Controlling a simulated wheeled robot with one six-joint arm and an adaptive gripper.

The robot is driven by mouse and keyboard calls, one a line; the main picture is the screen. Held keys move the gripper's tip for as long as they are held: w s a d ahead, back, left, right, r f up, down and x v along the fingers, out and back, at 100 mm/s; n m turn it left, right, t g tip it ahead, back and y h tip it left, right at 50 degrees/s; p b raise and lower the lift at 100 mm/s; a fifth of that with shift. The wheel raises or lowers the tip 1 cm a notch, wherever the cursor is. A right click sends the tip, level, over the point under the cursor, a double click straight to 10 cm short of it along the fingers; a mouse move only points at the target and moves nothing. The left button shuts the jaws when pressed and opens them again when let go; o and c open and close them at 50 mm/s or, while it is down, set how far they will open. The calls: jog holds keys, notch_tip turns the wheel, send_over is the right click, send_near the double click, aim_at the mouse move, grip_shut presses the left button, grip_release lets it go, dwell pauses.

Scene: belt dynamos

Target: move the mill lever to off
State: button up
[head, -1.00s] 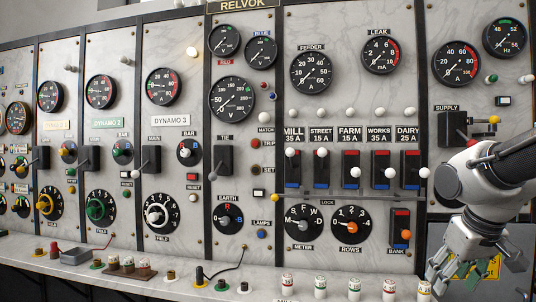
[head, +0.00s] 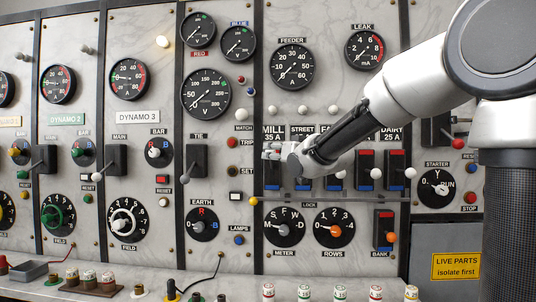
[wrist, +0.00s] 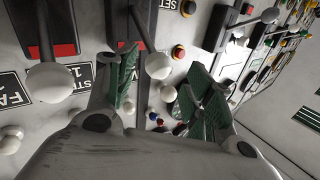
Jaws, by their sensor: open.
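The mill switch (head: 272,187) is the leftmost in the row under the feeder gauge, below the MILL 35 A label (head: 273,133). In the head view my gripper (head: 273,153) is in front of its upper part and hides the lever's knob. In the wrist view the mill lever's white knob (wrist: 158,65) lies between the two spread green-padded fingers of my gripper (wrist: 160,78). The gripper is open; I cannot tell whether a finger touches the knob. An off mark is not readable.
The street lever's knob (wrist: 50,82) is close beside my left finger in the wrist view. Farm, works and dairy (head: 411,173) levers stick out to the right. Round dials (head: 335,229) are below, and several fuses (head: 340,292) stand on the ledge.

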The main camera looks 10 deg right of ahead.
jog(key=x, duration=0.4)
jog(key=shift+w, duration=0.25)
grip_shut()
